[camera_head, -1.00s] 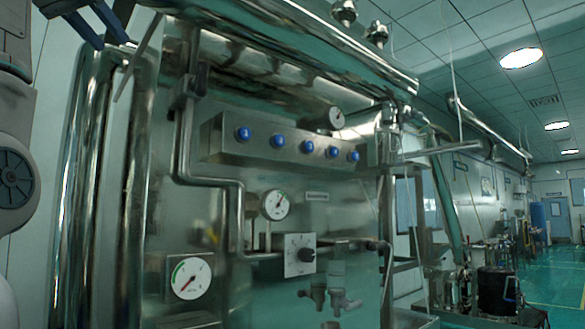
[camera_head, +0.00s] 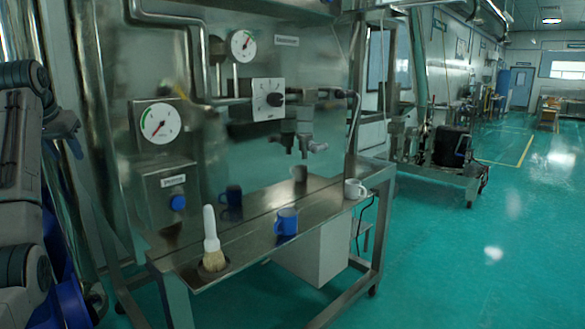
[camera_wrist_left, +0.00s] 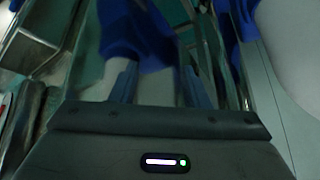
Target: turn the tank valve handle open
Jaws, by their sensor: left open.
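No part in view is clearly the tank valve handle. In the head view a pair of grey taps (camera_head: 297,142) juts from the steel panel, below a black rotary knob (camera_head: 275,99) on a white plate. My left gripper (camera_head: 66,134) is at the left edge, left of the panel and apart from these parts. In the left wrist view its two fingers (camera_wrist_left: 158,88) are spread, with blurred blue and white shapes beyond them. My right gripper is not in view.
Two round gauges, one lower (camera_head: 158,123) and one upper (camera_head: 243,45), are on the panel. A steel table (camera_head: 250,236) below carries a white-handled brush (camera_head: 211,240), a blue mug (camera_head: 287,221) and a white mug (camera_head: 354,189). Green floor (camera_head: 480,250) is clear at right.

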